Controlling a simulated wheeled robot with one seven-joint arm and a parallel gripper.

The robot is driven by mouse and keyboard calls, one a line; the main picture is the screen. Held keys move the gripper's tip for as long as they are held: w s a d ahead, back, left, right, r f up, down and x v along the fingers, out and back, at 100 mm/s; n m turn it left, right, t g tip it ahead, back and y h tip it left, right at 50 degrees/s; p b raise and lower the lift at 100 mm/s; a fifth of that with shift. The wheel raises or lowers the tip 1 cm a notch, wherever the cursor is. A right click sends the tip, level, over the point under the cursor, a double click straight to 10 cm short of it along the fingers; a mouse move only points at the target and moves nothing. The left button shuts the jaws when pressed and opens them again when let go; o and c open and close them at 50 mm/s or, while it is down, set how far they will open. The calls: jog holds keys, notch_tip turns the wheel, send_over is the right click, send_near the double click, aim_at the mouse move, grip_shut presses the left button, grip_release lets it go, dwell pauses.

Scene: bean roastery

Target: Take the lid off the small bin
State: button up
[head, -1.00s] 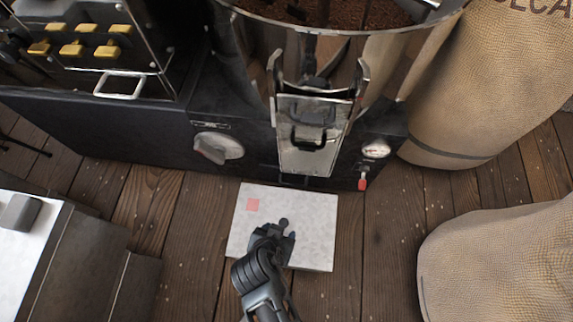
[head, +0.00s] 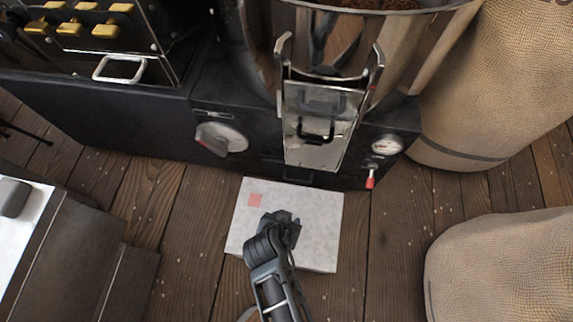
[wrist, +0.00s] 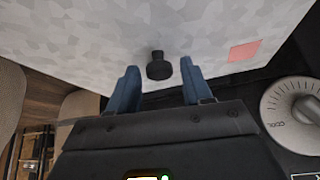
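The small bin shows from above as a pale speckled square top, its lid (head: 315,240), with a pink square mark (head: 255,200). The lid also fills the upper part of the wrist view (wrist: 90,45). A black knob (wrist: 159,66) stands on the lid; in the head view my gripper hides it. My gripper (head: 288,216) is over the middle of the lid. In the wrist view its two blue fingers are apart, with the knob lined up between them and a gap on each side. Whether the fingertips reach past the knob I cannot tell. The bin's sides are mostly hidden.
A black roaster base (head: 255,150) with a grey dial (head: 222,138), a steel chute (head: 318,130) and a red-tipped lever (head: 371,178) stands just behind the bin. Burlap sacks (head: 505,260) stand at right, a dark cabinet (head: 85,270) at left. Wooden floor shows around the bin.

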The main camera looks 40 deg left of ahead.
grip_shut()
jog(key=shift+r, duration=0.15)
dwell(0.5)
